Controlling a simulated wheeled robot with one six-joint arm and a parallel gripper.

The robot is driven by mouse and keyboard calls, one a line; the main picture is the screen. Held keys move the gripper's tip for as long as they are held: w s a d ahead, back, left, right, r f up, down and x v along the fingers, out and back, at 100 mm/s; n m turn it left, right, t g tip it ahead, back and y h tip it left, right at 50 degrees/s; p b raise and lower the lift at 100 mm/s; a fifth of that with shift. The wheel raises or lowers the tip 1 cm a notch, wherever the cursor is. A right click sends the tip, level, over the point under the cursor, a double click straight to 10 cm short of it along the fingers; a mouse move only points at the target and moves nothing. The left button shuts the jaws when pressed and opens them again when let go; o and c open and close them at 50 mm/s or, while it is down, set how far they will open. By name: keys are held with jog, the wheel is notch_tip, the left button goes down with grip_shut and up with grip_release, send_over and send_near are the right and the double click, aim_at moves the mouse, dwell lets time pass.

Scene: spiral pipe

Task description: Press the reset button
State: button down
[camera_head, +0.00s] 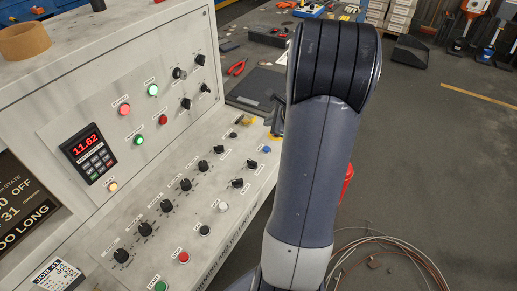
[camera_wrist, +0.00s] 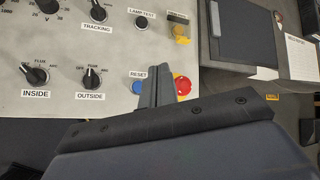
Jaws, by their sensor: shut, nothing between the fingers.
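The blue reset button (camera_wrist: 138,88) is on the light control panel, just below a RESET label (camera_wrist: 138,74) in the wrist view. It also shows in the head view (camera_head: 267,150) near the panel's right edge. My gripper (camera_wrist: 160,72) is shut and empty. In the wrist view its fingers appear just right of the blue button, between it and a red button (camera_wrist: 183,86), and overlap the blue button's right edge. I cannot tell whether they touch the panel. In the head view my arm hides most of the gripper.
A yellow switch (camera_wrist: 181,33) sits above the red button in the wrist view. Dark INSIDE (camera_wrist: 36,77) and OUTSIDE (camera_wrist: 91,80) knobs lie to the left. A clipboard (camera_wrist: 243,35) is at right. Coiled cable (camera_head: 395,250) lies on the floor.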

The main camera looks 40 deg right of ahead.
aim_at(269, 150)
notch_tip(269, 150, down, 9)
jog(key=b, duration=0.7)
jog(key=shift+r, duration=0.1)
dwell(2.0)
jog(key=shift+f+b, duration=0.4)
jog(key=shift+b, duration=0.3)
jog(key=shift+f+b, duration=0.4)
jog(key=shift+r, duration=0.15)
dwell(0.5)
jog(key=shift+r+p, duration=0.6)
jog(key=shift+r, duration=0.05)
jog(key=shift+r, duration=0.15)
notch_tip(269, 150, up, 5)
jog(key=p, duration=0.4)
